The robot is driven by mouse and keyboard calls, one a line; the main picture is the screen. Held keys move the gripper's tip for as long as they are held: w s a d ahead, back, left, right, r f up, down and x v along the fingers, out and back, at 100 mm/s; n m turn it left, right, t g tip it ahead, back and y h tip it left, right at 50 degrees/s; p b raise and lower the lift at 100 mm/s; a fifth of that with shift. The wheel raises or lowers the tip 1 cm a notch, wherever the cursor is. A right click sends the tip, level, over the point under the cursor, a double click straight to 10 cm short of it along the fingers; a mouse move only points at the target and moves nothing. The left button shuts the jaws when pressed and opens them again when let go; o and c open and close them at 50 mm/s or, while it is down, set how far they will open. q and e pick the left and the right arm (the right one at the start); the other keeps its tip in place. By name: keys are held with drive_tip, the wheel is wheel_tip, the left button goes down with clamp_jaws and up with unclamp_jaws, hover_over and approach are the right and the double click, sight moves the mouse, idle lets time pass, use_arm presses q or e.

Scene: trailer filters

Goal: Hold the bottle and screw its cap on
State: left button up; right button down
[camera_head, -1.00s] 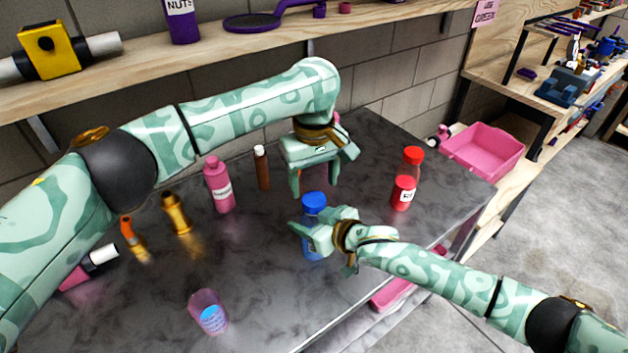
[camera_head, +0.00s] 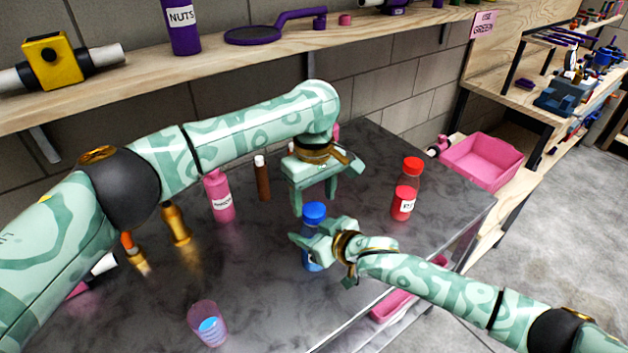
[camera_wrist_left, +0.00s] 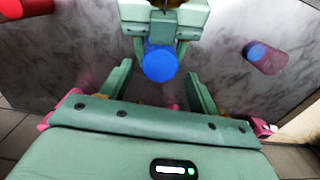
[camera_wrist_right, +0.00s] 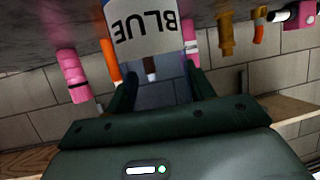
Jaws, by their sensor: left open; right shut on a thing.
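A blue bottle (camera_head: 313,262) stands upright on the dark table, with a blue cap (camera_head: 314,212) on its top. How tightly the cap sits cannot be told. My right gripper (camera_head: 311,240) is shut around the bottle's body from the side. The bottle's label, reading BLUE, shows upside down in the right wrist view (camera_wrist_right: 150,35). My left gripper (camera_head: 314,203) points down with its fingers apart, just above and around the cap. In the left wrist view the cap (camera_wrist_left: 160,63) lies forward of the gap between the open fingers (camera_wrist_left: 160,88).
A red bottle (camera_head: 404,192) stands to the right. A pink bottle (camera_head: 220,200), a brown bottle (camera_head: 262,182) and a gold bottle (camera_head: 177,226) stand behind left. A clear pink cup (camera_head: 208,325) is at the front. A shelf (camera_head: 250,52) runs along the back wall.

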use_arm(q)
drive_tip(key=shift+f, duration=1.5)
drive_tip(key=c, duration=1)
drive_tip(key=m, duration=0.3)
drive_tip(key=o, duration=1.1)
drive_tip(key=shift+c, duration=0.2)
